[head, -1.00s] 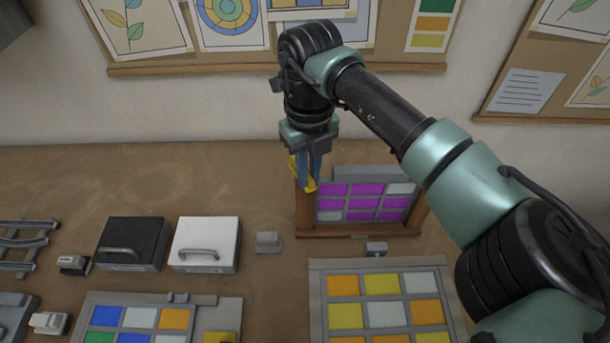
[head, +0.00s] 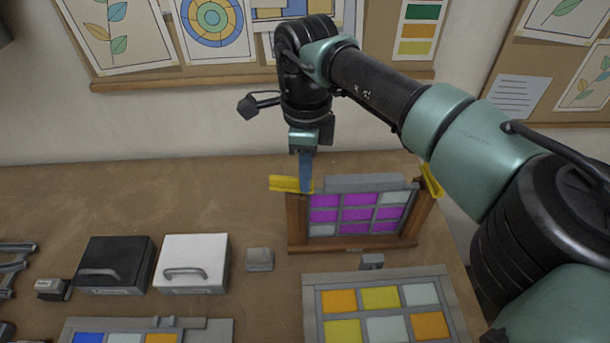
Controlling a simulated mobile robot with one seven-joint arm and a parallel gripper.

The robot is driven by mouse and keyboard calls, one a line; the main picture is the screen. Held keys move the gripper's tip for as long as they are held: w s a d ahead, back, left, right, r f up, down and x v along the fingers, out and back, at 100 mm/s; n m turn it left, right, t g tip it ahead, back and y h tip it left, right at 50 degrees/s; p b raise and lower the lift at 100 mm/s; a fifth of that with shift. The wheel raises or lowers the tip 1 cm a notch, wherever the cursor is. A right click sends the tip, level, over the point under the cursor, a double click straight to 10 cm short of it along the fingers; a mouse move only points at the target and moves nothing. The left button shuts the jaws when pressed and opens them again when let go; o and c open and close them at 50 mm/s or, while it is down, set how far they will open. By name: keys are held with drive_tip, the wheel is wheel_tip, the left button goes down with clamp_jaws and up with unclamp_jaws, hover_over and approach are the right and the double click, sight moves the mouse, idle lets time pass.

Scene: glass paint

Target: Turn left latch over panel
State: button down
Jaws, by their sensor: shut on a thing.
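The panel (head: 357,213), a grid of purple and pale panes, stands upright in a wooden frame (head: 297,222) near the back of the table. The yellow left latch (head: 284,184) is at the frame's top left corner. It lies roughly level and points left, away from the panes. My gripper (head: 306,188) comes down from above, its blue fingers shut on the latch near its right end. The fingers hide part of the latch. A yellow right latch (head: 431,180) is at the frame's top right corner, partly hidden behind my arm.
A black box (head: 115,264) and a white box (head: 193,262) with handles stand left of the frame, beside a small grey block (head: 260,259). A grid panel with orange and yellow panes (head: 381,311) lies in front. The table behind the boxes is clear.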

drive_tip(key=shift+w+r+n, duration=0.1)
drive_tip(key=shift+w+n, duration=0.2)
drive_tip(key=shift+n, duration=0.7)
drive_tip(key=c, duration=0.9)
unclamp_jaws()
wheel_tip(320, 180, up, 13)
drive_tip(key=shift+b, duration=0.9)
